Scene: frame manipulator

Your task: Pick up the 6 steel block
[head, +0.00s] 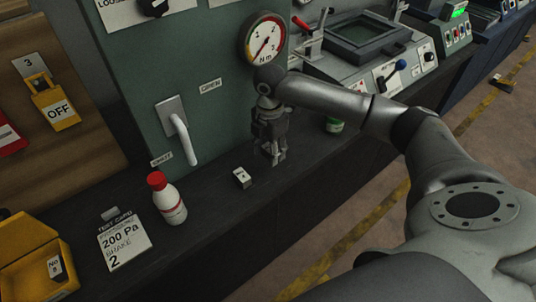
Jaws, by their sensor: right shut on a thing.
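My right gripper (274,158) points down just above the dark bench, below the round gauge. It is shut on a small grey steel block, which is mostly hidden between the fingers; no number on it can be read. A small pale block (242,177) with a dark mark on top lies on the bench just left of the gripper, apart from it. Its mark is too small to read. My left gripper is not in view.
A white bottle with a red cap (168,198) and a test card (124,240) stand on the bench at left. A yellow box (30,255) is at lower left. A white handle (180,135) juts from the green panel. A green-labelled item (334,125) sits behind my arm.

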